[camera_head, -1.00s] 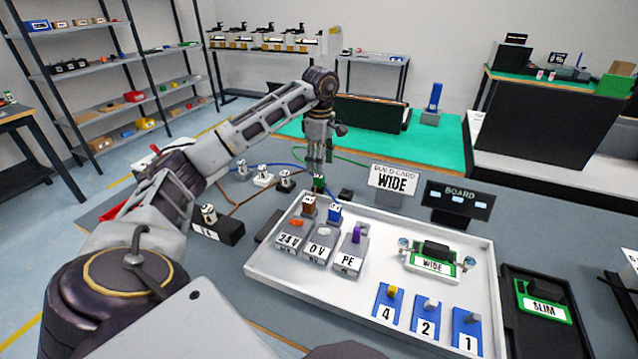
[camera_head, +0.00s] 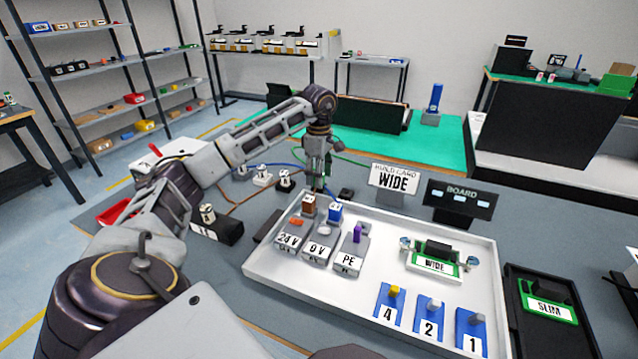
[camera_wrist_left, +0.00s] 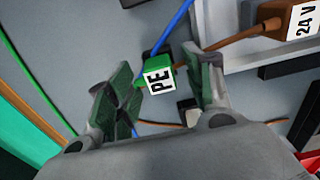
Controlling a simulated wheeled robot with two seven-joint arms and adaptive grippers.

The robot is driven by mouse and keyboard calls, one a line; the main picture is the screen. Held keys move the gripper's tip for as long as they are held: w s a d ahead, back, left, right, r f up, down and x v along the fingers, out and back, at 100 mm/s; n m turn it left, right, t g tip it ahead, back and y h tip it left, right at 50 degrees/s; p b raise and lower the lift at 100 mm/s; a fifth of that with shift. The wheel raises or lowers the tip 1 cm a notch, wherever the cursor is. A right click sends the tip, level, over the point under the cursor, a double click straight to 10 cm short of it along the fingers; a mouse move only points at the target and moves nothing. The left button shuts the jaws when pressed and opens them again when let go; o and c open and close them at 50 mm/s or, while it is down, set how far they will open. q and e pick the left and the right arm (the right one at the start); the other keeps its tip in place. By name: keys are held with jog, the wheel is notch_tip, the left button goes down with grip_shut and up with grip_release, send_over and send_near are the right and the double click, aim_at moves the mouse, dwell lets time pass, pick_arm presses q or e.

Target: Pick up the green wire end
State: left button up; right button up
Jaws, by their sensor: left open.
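The green wire end, a green block with a white PE label (camera_wrist_left: 158,80), shows in the left wrist view. It lies between the two fingers of my left gripper (camera_wrist_left: 160,88), with gaps visible on both sides. My left gripper (camera_head: 318,188) is open and low over the table behind the tray in the head view, where it mostly hides the green end. A green wire (camera_wrist_left: 30,82) runs along the left of the wrist view. My right gripper does not show.
A brown 24 V wire end (camera_head: 309,204) and a blue one (camera_head: 335,213) sit close in front, at the edge of the white tray (camera_head: 265,268). A small black block (camera_head: 346,194) is just right of my gripper. The build card (camera_head: 394,180) stands further right.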

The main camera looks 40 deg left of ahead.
pick_arm(q)
jog(key=shift+f, duration=0.35)
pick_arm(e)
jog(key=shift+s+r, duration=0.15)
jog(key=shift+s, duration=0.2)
pick_arm(q)
jog(key=shift+c, duration=0.2)
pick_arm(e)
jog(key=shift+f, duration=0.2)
